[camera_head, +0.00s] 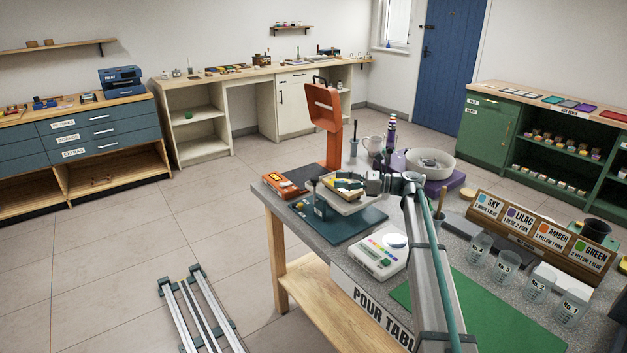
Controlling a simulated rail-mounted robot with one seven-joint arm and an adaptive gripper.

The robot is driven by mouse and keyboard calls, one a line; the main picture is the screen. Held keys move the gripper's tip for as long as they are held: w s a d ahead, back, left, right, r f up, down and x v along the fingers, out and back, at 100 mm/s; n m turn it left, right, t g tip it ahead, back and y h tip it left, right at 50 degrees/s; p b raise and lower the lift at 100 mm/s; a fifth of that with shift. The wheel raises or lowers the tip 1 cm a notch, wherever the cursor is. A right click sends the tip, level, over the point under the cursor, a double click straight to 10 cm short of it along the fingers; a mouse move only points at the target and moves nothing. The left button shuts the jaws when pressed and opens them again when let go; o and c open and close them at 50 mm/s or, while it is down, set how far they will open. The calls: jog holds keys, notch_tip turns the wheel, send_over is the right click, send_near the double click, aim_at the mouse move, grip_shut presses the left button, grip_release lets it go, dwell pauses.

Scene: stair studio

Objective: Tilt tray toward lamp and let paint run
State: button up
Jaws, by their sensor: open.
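A pale tray (352,207) sits on a small stand with a dark teal base (357,232) at the far left part of the pour table. A small cream, yellow and dark patch or piece (347,186) shows in the tray; I cannot tell whether it is paint. An orange lamp (323,103) on an upright orange post stands just behind the tray. My gripper (372,184) is open at the tray's right edge. My arm reaches there from the lower right. The fingertips are too small to tell whether they touch the tray.
A white scale (380,255) stands in front of the tray base. A white bowl (430,163) and pitcher (374,145) are behind my arm. Several clear cups (506,267) and a label rack (533,235) are at right. A green mat (500,317) lies in front.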

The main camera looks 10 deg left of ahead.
aim_at(314, 177)
jog(key=a, duration=0.6)
jog(key=a+p, duration=0.1)
jog(key=a, duration=0.2)
jog(key=shift+w, duration=0.25)
grip_shut()
